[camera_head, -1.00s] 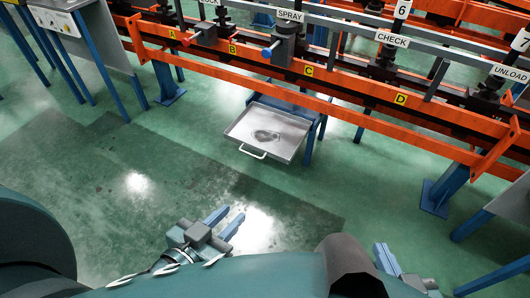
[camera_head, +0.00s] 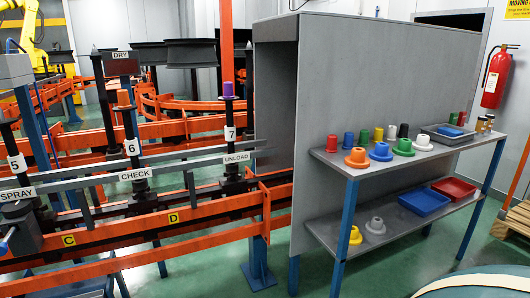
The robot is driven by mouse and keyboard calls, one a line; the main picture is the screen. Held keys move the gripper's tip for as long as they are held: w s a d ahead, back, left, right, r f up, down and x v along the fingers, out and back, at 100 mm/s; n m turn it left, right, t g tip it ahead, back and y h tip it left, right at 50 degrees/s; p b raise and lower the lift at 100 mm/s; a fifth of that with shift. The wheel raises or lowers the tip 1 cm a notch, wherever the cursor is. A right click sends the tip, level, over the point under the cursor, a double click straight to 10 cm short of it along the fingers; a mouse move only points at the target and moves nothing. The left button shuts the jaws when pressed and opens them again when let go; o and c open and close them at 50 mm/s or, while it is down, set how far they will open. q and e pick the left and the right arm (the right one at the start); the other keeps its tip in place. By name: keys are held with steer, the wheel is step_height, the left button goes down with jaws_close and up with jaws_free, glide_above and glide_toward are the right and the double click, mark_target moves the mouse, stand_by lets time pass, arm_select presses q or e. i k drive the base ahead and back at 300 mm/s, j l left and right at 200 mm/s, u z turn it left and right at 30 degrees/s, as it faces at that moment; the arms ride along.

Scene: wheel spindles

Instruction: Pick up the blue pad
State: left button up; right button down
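A small flat blue pad (camera_head: 450,131) lies in a shallow grey tray (camera_head: 432,137) at the right end of the upper shelf (camera_head: 342,157). It is small in the view and partly behind the tray's near rim. Neither of my grippers shows now. Only a rounded teal part, probably my own body, shows at the bottom right corner.
Several coloured plugs and flanged cones, including an orange one (camera_head: 357,158), stand left of the tray. A blue bin (camera_head: 424,201) and a red bin (camera_head: 453,188) sit on the lower shelf. An orange conveyor rail (camera_head: 150,233) runs at left. Green floor is open in front.

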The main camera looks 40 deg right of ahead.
mark_target(448, 131)
steer(key=z, duration=2.4)
